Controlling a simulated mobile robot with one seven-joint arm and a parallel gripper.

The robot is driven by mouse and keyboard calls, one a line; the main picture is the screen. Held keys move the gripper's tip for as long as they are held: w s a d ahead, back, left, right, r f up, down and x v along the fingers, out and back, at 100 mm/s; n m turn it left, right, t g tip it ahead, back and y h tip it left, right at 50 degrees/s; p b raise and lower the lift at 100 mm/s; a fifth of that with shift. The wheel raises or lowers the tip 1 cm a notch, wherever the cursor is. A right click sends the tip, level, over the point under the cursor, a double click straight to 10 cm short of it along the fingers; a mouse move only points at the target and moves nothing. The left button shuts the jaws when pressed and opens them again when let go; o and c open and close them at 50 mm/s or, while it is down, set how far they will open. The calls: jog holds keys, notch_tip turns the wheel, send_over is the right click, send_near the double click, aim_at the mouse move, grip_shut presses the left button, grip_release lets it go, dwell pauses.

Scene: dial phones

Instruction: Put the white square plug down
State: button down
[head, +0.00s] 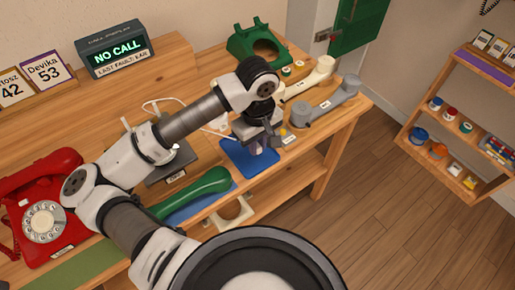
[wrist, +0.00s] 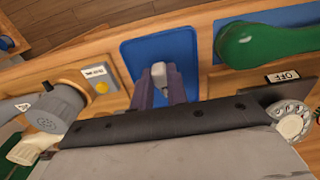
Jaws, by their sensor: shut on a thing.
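My gripper (head: 262,143) is low over a blue mat (head: 238,156) near the front edge of the wooden table. In the wrist view its two purple-grey fingers (wrist: 160,88) are shut on the white square plug (wrist: 158,73), which shows as a small pale block between the fingertips. The blue mat also shows behind the plug in the wrist view (wrist: 135,55). In the head view the plug is mostly hidden by the gripper. I cannot tell whether it touches the mat.
A green handset (head: 195,193) lies on another blue mat left of the gripper. A grey handset (head: 325,103) and a cream handset (head: 310,80) lie to the right. A red dial phone (head: 45,215) stands at the left. A green phone body (head: 255,45) is at the back.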

jog(key=shift+f, duration=1.7)
jog(key=shift+f, duration=0.15)
jog(key=c, duration=1.4)
grip_release()
jog(key=shift+r+p, duration=0.35)
notch_tip(320, 180, up, 12)
jog(key=shift+f+b, duration=0.15)
jog(key=shift+b, duration=0.85)
